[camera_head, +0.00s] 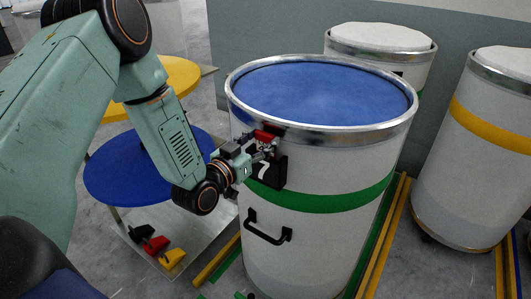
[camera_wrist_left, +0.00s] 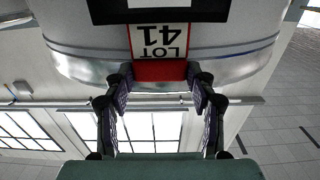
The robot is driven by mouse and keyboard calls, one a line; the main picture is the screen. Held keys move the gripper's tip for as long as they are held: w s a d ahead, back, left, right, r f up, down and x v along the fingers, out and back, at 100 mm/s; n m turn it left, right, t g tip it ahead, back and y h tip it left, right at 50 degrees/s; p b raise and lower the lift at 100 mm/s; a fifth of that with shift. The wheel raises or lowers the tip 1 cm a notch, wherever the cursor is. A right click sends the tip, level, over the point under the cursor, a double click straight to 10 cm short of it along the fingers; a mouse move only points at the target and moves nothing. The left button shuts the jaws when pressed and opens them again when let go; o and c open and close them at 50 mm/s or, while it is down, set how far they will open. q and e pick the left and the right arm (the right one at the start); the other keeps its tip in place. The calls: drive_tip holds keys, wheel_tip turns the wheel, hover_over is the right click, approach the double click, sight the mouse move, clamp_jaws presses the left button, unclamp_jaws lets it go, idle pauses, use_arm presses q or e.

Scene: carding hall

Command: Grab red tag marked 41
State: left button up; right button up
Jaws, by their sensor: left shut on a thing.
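The red tag (camera_head: 266,136) is at the front rim of the large white drum (camera_head: 330,235) with blue contents and a green band. In the left wrist view the tag (camera_wrist_left: 160,70) has a red edge and a white face reading "LOT 41", upside down. My left gripper (camera_head: 264,153) is at the drum's front, just below the rim; in its wrist view, its fingers (camera_wrist_left: 160,78) stand on either side of the tag's red edge, shut on it. A black plate with a white 7 (camera_head: 277,172) is partly hidden behind the gripper. My right gripper is not in view.
Two other white drums, one behind (camera_head: 376,62) and one yellow-banded at right (camera_head: 460,165), stand near the wall. A stand with yellow (camera_head: 180,74) and blue (camera_head: 115,180) round tops is at left. A black handle (camera_head: 266,230) juts from the drum.

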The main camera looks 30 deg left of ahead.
use_arm(q)
drive_tip(key=shift+c, duration=1)
drive_tip(key=shift+a+r, duration=0.1)
